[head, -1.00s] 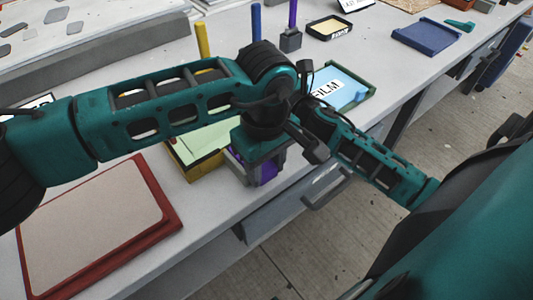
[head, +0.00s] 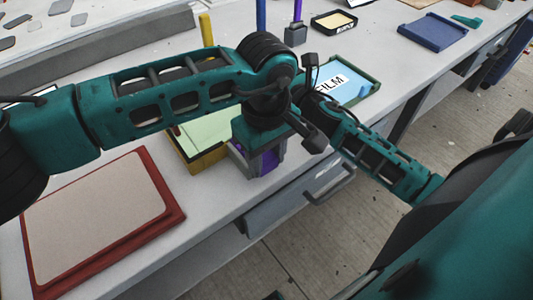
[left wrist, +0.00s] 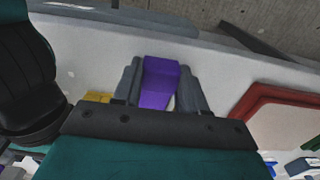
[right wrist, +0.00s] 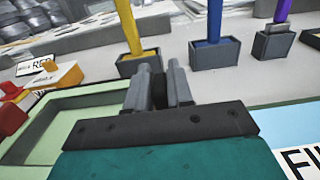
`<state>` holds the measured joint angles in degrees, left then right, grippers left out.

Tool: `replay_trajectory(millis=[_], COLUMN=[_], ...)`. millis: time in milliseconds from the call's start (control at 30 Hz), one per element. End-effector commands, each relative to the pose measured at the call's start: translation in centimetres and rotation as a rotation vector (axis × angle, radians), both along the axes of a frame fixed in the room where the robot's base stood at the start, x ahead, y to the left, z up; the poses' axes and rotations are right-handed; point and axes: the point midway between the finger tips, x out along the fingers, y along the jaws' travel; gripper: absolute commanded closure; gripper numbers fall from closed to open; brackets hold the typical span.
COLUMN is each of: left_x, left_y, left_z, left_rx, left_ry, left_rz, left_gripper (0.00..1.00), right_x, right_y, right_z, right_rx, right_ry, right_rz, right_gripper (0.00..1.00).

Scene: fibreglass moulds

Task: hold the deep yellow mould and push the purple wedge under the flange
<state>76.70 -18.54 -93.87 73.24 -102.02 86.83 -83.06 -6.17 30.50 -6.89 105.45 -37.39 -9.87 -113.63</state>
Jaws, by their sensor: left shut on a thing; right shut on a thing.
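The deep yellow mould (head: 207,165), with a pale green floor, sits near the bench's front edge, partly hidden by my left arm. My left gripper (head: 262,160) points down beside its right end. It is shut on the purple wedge (left wrist: 158,85), which shows between its fingers in the left wrist view; a yellow bit of mould (left wrist: 97,97) is to the left there. My right gripper (right wrist: 158,85) is shut at the edge of the pale green-floored mould. My left arm hides it in the head view, and its fingers cover the held part. I cannot tell whether the wedge touches the flange.
A red-rimmed tray (head: 170,213) lies left of the mould, and a green tray (head: 374,89) marked FILM lies right. Holders with yellow, blue and purple upright tools (right wrist: 130,25) stand behind. A blue tray (head: 432,33) is farther right. An open drawer (head: 290,205) sticks out below the front edge.

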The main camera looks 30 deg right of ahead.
Motion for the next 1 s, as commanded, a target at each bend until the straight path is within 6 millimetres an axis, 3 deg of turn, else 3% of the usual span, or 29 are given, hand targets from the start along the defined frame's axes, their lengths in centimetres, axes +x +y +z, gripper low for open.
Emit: replay_trajectory(millis=[467,1000], left_x=[0.8,-0.6], left_y=[0.3,0.2], left_z=[0.0,-0.1], left_rx=[0.001,0.002], left_ry=[-0.016,-0.010], left_rz=[0.018,0.012], left_gripper=[0.89,0.88], right_x=[-0.1,-0.1], right_y=[0.4,0.3], right_z=[0.1,0.0], right_rx=[0.001,0.002], right_ry=[-0.003,-0.002], right_rz=[0.010,0.009], right_gripper=[1.00,1.00])
